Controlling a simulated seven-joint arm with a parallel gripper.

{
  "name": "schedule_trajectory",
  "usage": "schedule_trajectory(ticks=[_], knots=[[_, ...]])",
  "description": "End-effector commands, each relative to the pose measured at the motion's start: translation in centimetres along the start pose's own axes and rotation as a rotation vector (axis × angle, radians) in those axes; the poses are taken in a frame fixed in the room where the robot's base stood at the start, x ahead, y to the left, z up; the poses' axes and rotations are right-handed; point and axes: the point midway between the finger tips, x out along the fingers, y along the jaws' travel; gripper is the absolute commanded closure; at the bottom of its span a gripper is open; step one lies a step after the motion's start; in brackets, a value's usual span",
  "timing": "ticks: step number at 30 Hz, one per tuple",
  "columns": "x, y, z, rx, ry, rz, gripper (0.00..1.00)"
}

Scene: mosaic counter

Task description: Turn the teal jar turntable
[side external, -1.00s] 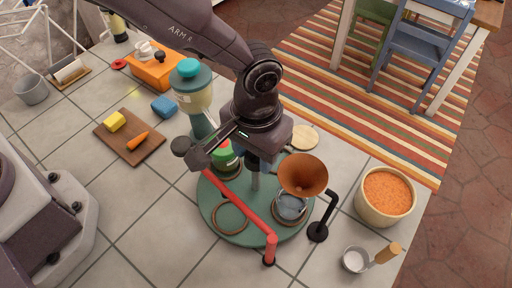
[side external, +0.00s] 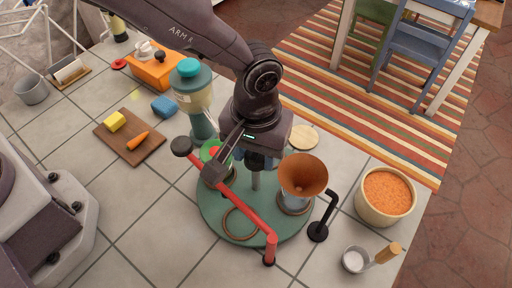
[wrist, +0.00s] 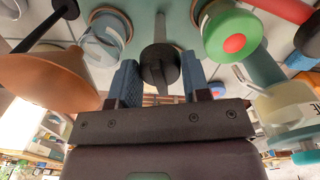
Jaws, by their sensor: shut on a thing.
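The teal turntable (side external: 208,208) lies flat on the tiled counter under my arm. A post (side external: 256,181) rises from its middle; its dark knob (wrist: 160,66) shows in the wrist view. My gripper (side external: 260,160) points down over the middle, its blue fingers on either side of the knob, shut on it. A green-lidded jar (wrist: 234,36) with a red dot stands on the turntable's far left, partly hidden by my arm in the side view. A glass jar (wrist: 104,38) sits at the right, below the copper funnel (side external: 303,175). An empty brown ring (side external: 240,224) lies at the front.
A red bar (side external: 252,220) with a black end crosses above the turntable's left and front. A black stand (side external: 319,229) holds the funnel. A pot of orange food (side external: 388,192) is at right. A teal-topped dispenser (side external: 193,95) and cutting board (side external: 131,140) are at left.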

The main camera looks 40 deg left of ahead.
Motion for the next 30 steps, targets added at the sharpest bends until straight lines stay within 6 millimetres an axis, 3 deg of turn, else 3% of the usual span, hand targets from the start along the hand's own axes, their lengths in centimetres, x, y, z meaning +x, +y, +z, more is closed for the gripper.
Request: schedule_trajectory(ticks=[30], knots=[[-0.16, 0.02, -0.03, -0.510, 0.000, 0.001, 0.99]])
